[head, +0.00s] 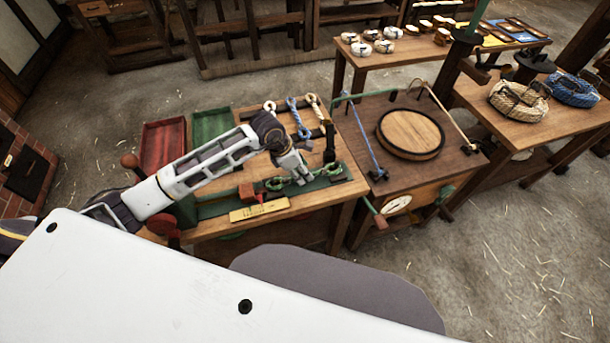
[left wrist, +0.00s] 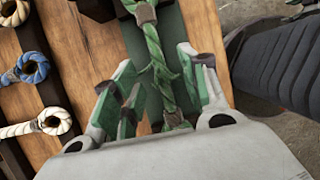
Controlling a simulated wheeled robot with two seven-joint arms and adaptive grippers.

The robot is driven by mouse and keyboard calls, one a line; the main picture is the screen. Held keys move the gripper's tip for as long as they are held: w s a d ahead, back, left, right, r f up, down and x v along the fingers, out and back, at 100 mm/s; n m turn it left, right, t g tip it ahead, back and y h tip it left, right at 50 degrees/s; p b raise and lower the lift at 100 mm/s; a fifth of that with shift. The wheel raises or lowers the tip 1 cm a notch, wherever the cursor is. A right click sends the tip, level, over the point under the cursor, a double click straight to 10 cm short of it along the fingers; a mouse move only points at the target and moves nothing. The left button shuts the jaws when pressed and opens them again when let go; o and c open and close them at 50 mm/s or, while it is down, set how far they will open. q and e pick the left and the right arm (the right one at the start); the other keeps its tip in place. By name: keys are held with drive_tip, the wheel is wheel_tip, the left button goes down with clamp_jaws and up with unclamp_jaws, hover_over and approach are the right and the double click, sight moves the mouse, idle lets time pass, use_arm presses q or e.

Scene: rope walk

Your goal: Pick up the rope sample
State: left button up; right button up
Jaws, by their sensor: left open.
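A green-and-white rope sample (head: 276,184) lies on a green strip (head: 215,208) on the near wooden bench. It also shows in the left wrist view (left wrist: 156,45), running away between my fingers. My left gripper (head: 299,178) points down over this rope. In the left wrist view, its open fingers (left wrist: 158,80) stand on either side of the rope. I cannot tell whether they touch it. Part of the rope is hidden behind the gripper in the head view. My right gripper is not in view.
Blue (head: 299,118), cream (head: 317,112) and white (head: 270,107) rope pieces lie behind. Red (head: 161,146) and green (head: 213,124) trays are at the left. A round wooden board (head: 410,133) stands on the bench to the right.

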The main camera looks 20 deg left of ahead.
use_arm(q)
drive_tip(key=shift+x, duration=0.75)
drive_tip(key=shift+w+f, duration=0.1)
drive_tip(key=shift+f, duration=0.15)
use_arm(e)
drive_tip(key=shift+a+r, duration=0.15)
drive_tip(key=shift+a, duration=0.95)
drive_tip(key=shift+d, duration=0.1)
use_arm(q)
clamp_jaws()
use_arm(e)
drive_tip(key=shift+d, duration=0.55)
